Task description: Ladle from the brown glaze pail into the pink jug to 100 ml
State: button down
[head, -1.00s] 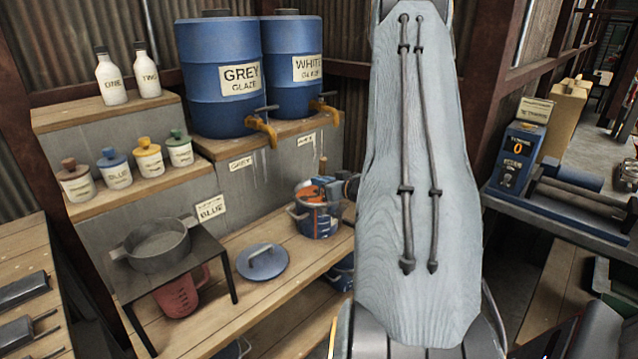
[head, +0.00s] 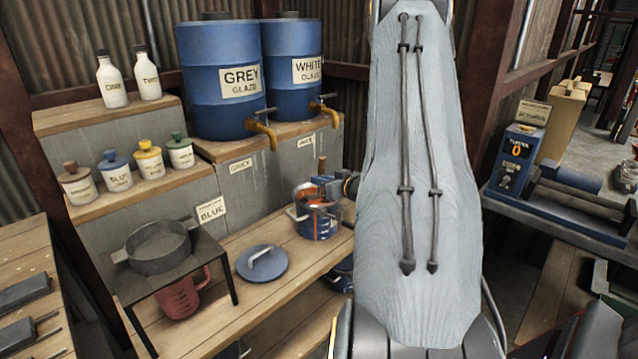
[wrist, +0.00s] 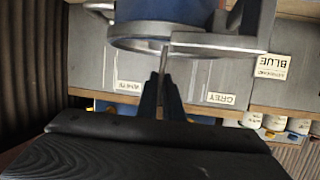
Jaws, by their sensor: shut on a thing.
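The glaze pail (head: 318,226) is blue with orange-brown drips and stands open on the wooden bench; its rim (wrist: 150,42) shows upside down in the wrist view. My gripper (head: 335,186) is at the pail's mouth, partly hidden by my arm. In the wrist view its dark fingers (wrist: 161,92) are shut on a thin grey stem, which looks like the ladle (wrist: 165,58). The ladle's bowl is hidden. The pink jug (head: 180,297) stands under a black stand, its upper part covered. Its fill level cannot be read.
A grey sieve pot (head: 160,250) sits on the black stand (head: 206,262) over the jug. A blue lid (head: 262,263) lies between stand and pail. Grey (head: 222,80) and white (head: 292,70) glaze drums with taps stand behind.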

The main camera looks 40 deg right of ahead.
aim_at(323, 155)
jog(key=shift+r+p, duration=3.2)
jog(key=shift+r, duration=1.25)
